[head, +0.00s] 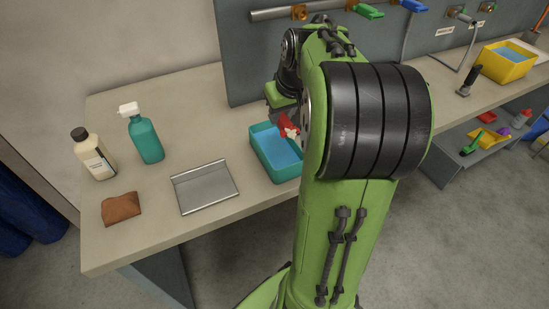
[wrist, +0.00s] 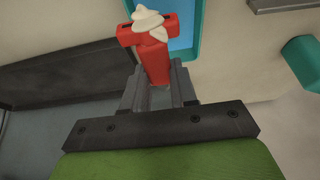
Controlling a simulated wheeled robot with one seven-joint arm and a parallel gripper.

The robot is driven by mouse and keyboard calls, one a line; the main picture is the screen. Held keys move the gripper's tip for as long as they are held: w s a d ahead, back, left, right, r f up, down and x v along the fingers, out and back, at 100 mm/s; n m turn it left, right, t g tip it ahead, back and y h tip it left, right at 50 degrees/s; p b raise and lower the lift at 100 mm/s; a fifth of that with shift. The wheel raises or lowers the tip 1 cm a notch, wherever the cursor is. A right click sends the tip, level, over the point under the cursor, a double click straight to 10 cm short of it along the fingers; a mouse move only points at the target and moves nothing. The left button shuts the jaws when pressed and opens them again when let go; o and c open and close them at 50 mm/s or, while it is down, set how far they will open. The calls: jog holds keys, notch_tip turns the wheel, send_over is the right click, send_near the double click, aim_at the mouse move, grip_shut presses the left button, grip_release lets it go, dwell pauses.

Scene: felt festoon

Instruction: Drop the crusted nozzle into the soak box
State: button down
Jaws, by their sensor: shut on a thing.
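The crusted nozzle is a red T-shaped piece (head: 287,123) with an off-white crust, held in my gripper (head: 280,112). In the wrist view the nozzle (wrist: 155,63) stands out between the two grey fingers of my gripper (wrist: 158,90), its crusted head pointing away. The soak box (head: 263,162) is a teal open box with blue liquid on the bench. The nozzle shows at the box's far right part in the head view, and overlaps the box's edge (wrist: 196,42) in the wrist view. My arm hides the box's right side. The exact height above it is unclear.
A metal tray (head: 205,188) lies left of the box. A teal spray bottle (head: 146,140), a cream bottle (head: 93,157) and a brown cloth (head: 121,209) stand farther left. A grey panel (head: 245,62) rises behind. A yellow bin (head: 502,66) is far right.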

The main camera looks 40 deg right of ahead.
jog(key=c, duration=0.8)
grip_release()
jog(key=p+v, duration=0.7)
jog(key=v, duration=0.9)
jog(key=shift+a+f, duration=0.1)
jog(key=shift+a, duration=0.05)
